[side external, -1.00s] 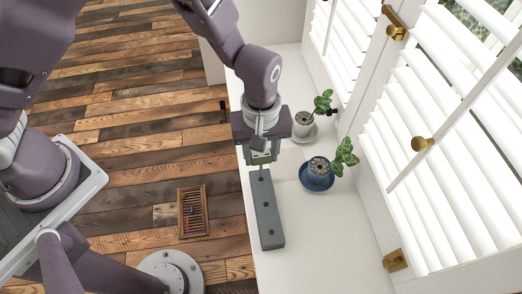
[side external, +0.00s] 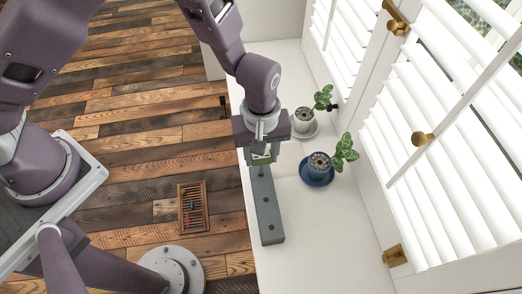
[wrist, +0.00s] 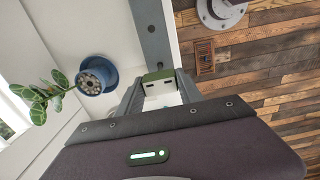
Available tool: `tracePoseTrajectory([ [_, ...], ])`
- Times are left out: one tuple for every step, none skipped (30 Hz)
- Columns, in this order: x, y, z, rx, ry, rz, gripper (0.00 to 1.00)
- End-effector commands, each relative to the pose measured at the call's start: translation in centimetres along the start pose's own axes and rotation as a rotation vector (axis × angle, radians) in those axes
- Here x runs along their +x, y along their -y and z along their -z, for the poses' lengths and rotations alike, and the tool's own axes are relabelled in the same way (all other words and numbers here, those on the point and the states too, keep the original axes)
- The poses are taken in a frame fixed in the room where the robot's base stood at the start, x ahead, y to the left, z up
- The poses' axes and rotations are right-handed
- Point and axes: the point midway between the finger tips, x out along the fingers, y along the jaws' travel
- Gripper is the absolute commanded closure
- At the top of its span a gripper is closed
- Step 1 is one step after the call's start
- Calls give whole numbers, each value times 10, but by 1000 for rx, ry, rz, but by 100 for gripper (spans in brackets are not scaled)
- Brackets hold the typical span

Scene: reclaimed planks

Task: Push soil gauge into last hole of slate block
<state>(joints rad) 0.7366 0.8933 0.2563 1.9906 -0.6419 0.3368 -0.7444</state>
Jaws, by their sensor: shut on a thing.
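The slate block (side external: 269,220) is a long dark grey bar lying on the white sill. Holes show along its top, and part of it also shows in the wrist view (wrist: 152,35). My gripper (side external: 261,160) is over the far end of the block, pointing down. It is shut on the soil gauge (wrist: 159,76), which has a green and pale head between the fingers. In the side view a thin stem below the gauge head (side external: 260,161) reaches down to the block's far end. I cannot tell how deep the tip sits in the hole.
A plant in a blue pot on a blue saucer (side external: 317,181) stands right of the block. A plant in a pale pot (side external: 303,121) stands farther back. White shutters (side external: 430,150) bound the right side. A slotted wooden tray (side external: 193,208) lies left, off the sill.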

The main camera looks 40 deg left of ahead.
Motion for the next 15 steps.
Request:
tracePoseTrajectory([
  [1, 0, 0, 0, 0, 0, 100],
  [2, 0, 0, 0, 0, 1, 100],
  [3, 0, 0, 0, 0, 1, 100],
  [4, 0, 0, 0, 0, 1, 100],
  [5, 0, 0, 0, 0, 1, 100],
  [6, 0, 0, 0, 0, 1, 100],
  [6, 0, 0, 0, 0, 1, 100],
  [7, 0, 0, -1, 0, 1, 100],
  [8, 0, 0, -1, 0, 1, 100],
  [9, 0, 0, -1, 0, 1, 100],
  [10, 0, 0, -1, 0, 0, 100],
  [11, 0, 0, -1, 0, 0, 100],
  [11, 0, 0, -1, 0, 0, 100],
  [12, 0, 0, -1, 1, 0, 100],
  [13, 0, 0, -1, 1, 0, 100],
])
